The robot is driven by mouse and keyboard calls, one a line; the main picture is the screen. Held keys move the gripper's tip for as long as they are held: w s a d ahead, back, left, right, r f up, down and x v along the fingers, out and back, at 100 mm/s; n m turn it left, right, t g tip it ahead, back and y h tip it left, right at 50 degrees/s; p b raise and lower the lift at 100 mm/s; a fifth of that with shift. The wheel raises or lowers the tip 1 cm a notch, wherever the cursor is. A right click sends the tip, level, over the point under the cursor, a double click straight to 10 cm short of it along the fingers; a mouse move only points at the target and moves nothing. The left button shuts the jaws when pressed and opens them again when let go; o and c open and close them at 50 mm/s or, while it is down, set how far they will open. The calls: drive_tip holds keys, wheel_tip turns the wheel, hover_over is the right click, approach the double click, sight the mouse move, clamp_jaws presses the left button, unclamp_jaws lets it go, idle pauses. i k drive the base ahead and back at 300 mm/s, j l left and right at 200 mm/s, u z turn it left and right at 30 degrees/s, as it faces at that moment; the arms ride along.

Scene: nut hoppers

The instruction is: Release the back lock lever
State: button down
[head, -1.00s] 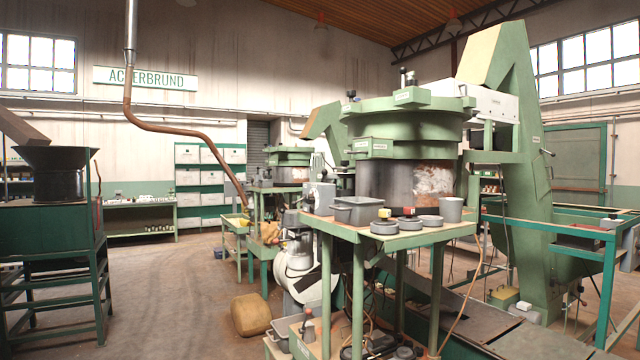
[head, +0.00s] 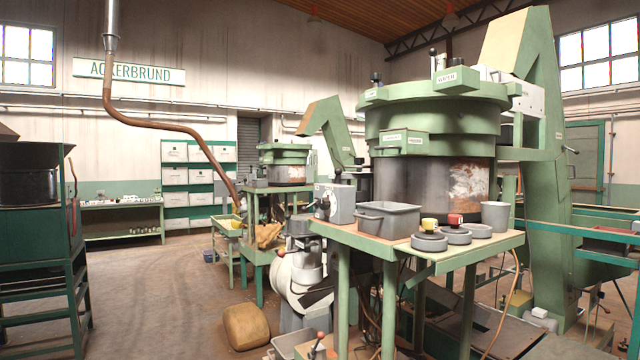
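The nearer green hopper (head: 437,115) stands right of centre, with a broad rim and a dark, partly clear drum below. A black-knobbed lever (head: 376,79) stands at the left of its rim. Another upright dark-topped part (head: 433,60) stands on top towards the back, beside a pale post. I cannot tell which of these is the back lock lever, or whether it is locked. The labels on the hopper are too small to read surely. My gripper is not in view.
A tan sack (head: 246,327) lies on the floor. Open floor (head: 160,290) lies to the left.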

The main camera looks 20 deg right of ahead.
sight(338, 171)
drive_tip(key=i+j, duration=0.2)
drive_tip(key=i, duration=0.35)
drive_tip(key=i+j+z, duration=0.1)
drive_tip(key=i, duration=0.45)
drive_tip(key=i+j, duration=0.4)
drive_tip(key=i+j+z, duration=0.15)
drive_tip(key=i, duration=0.5)
drive_tip(key=i+j, duration=0.4)
drive_tip(key=i, duration=0.15)
drive_tip(key=i+j+z, duration=0.1)
drive_tip(key=i+j, duration=0.2)
drive_tip(key=i, duration=0.2)
